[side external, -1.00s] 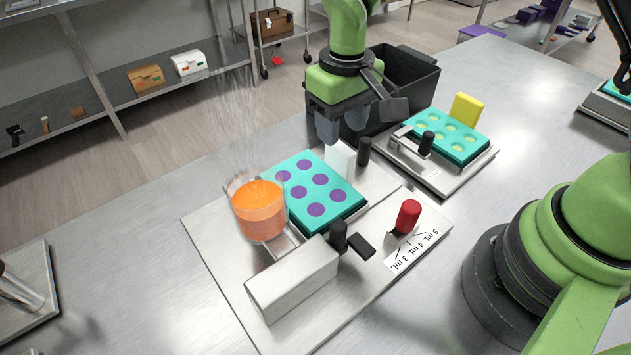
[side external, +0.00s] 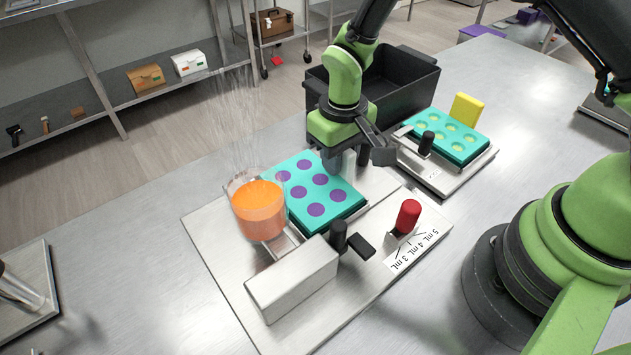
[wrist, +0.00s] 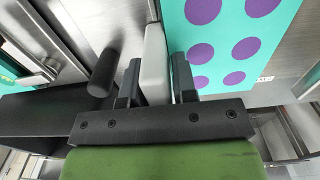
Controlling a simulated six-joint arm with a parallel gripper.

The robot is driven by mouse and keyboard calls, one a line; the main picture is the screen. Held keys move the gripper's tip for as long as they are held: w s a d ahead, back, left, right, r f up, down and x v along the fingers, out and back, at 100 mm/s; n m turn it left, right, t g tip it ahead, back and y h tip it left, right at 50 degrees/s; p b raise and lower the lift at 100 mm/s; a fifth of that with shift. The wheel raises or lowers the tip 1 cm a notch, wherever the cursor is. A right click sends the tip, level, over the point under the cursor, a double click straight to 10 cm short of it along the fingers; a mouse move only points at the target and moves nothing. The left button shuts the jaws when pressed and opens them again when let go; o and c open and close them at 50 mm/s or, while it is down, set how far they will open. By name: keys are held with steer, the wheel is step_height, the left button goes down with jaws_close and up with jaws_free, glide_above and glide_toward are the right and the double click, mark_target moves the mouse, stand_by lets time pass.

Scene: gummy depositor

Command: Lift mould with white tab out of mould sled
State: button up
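The teal mould (side external: 335,199) with purple-filled round cavities lies flat in the mould sled (side external: 374,183) on the depositor's base plate. It also shows at the upper right of the wrist view (wrist: 222,50). Its white tab (wrist: 155,60) stands upright at the mould's far end. My gripper (wrist: 157,75) points down with one finger on each side of the tab. The fingers look very close to the tab's faces, and I cannot tell whether they press on it. In the side view my gripper (side external: 346,160) hides most of the tab.
A black knob (wrist: 104,72) stands close beside my gripper. The depositor's orange-filled hopper (side external: 258,210) is left of the mould. A black bin (side external: 400,80) stands behind. A second teal mould (side external: 455,140) with a yellow tab (side external: 466,109) is at the right.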

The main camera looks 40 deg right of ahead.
jaws_close()
steer(key=shift+r, duration=0.2)
steer(key=shift+r, duration=3.55)
